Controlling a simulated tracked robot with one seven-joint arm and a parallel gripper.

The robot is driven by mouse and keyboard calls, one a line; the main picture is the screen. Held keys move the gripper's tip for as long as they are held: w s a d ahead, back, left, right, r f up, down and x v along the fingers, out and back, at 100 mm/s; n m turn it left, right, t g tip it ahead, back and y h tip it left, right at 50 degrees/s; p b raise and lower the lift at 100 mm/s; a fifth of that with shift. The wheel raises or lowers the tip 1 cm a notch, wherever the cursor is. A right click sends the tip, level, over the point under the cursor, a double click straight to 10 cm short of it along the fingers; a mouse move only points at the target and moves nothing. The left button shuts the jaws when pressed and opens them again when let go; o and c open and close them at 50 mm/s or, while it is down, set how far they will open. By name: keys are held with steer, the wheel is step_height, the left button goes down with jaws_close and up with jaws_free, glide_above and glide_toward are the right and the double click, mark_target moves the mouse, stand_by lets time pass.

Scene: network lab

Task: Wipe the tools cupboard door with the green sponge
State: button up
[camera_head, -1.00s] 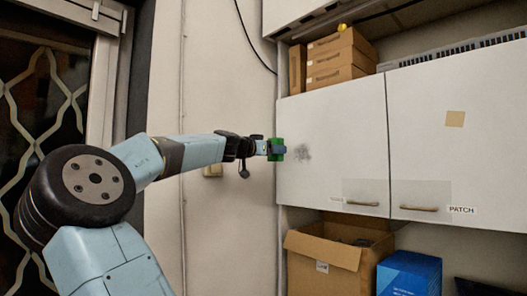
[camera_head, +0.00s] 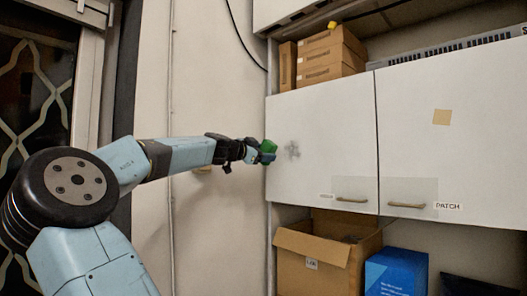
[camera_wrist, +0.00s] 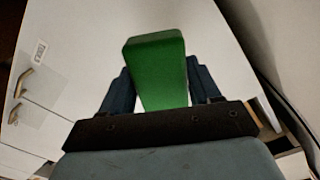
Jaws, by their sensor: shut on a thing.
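The cupboard door (camera_head: 325,130) on the left is white, shut, with a handle (camera_head: 352,199) low on its right; the small label beside the handle is too small to read. A grey smudge (camera_head: 292,151) marks the door's left half. My gripper (camera_head: 262,152) is shut on the green sponge (camera_head: 269,147), at the door's left edge, left of the smudge. In the wrist view the sponge (camera_wrist: 158,65) stands out between both fingers of my gripper (camera_wrist: 160,90). I cannot tell whether it touches the door.
Brown boxes (camera_head: 333,58) lie on the shelf above. An open cardboard box (camera_head: 320,262) and a blue box (camera_head: 396,272) stand below. Bare wall (camera_head: 215,80) lies left of the cupboard.

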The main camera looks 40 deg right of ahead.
mark_target(293, 155)
steer(key=shift+d+f+m, duration=0.15)
steer(key=shift+f+m, duration=0.2)
steer(key=shift+m, duration=0.85)
steer(key=shift+d, duration=0.2)
steer(key=shift+w+d, duration=0.15)
steer(key=shift+d, duration=1.25)
steer(key=shift+w+d, duration=0.1)
steer(key=shift+d, duration=1.3)
steer(key=shift+w+d, duration=0.1)
steer(key=shift+d, duration=0.9)
steer(key=shift+s, duration=1.9)
steer(key=shift+s, duration=0.15)
